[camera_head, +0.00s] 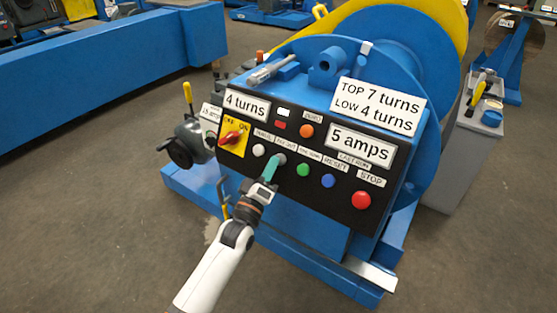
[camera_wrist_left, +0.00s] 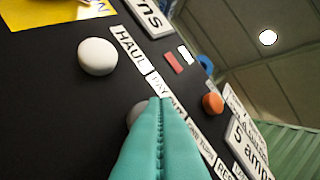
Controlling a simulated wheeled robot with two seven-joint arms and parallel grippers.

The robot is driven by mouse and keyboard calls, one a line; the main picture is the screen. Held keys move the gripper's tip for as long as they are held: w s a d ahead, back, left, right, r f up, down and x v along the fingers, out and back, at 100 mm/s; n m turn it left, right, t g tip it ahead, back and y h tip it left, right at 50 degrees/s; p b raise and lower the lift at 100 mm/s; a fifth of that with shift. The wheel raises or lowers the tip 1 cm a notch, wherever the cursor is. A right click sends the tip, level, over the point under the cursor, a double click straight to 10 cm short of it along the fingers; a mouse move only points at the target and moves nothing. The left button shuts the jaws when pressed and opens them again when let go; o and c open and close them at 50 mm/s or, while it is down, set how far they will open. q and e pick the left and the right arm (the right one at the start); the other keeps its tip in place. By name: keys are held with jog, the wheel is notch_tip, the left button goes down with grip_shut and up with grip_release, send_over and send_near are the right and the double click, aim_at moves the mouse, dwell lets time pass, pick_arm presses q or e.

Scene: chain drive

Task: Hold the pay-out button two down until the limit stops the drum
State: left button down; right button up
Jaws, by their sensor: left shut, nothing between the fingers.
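The black control panel (camera_head: 318,182) sits on the front of the blue drum machine. The grey pay-out button (camera_head: 280,158) is between the white haul button (camera_head: 259,150) and a green button (camera_head: 303,170). My left gripper (camera_head: 271,170) has its teal fingers shut, with the tips at the pay-out button. In the left wrist view the fingers (camera_wrist_left: 160,110) cover most of the grey button (camera_wrist_left: 133,112); I cannot tell whether it is pressed in. The turns display (camera_head: 247,105) reads 4 turns, and the amps display (camera_head: 361,146) reads 5 amps. My right gripper is not in view.
A sign (camera_head: 378,103) reads top 7 turns, low 4 turns. The red rotary switch (camera_head: 232,137), the blue reset button (camera_head: 328,181) and the red stop button (camera_head: 361,200) are on the same panel. A grey cabinet (camera_head: 462,150) stands to the right.

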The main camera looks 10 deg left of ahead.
pick_arm(q)
jog(key=shift+w+d+f, duration=0.1)
jog(key=shift+w+f, duration=0.05)
jog(key=shift+w, duration=0.05)
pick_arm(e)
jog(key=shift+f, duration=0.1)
pick_arm(q)
jog(key=shift+w+d+f+b, duration=0.1)
jog(key=shift+w+b, duration=0.1)
jog(key=shift+b, duration=0.1)
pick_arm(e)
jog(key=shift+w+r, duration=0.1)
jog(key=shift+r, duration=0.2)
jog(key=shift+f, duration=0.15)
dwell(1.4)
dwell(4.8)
pick_arm(q)
jog(key=shift+s, duration=0.1)
jog(key=shift+s+a+r+p, duration=0.35)
jog(key=shift+s+p, duration=0.3)
jog(key=shift+p, duration=0.25)
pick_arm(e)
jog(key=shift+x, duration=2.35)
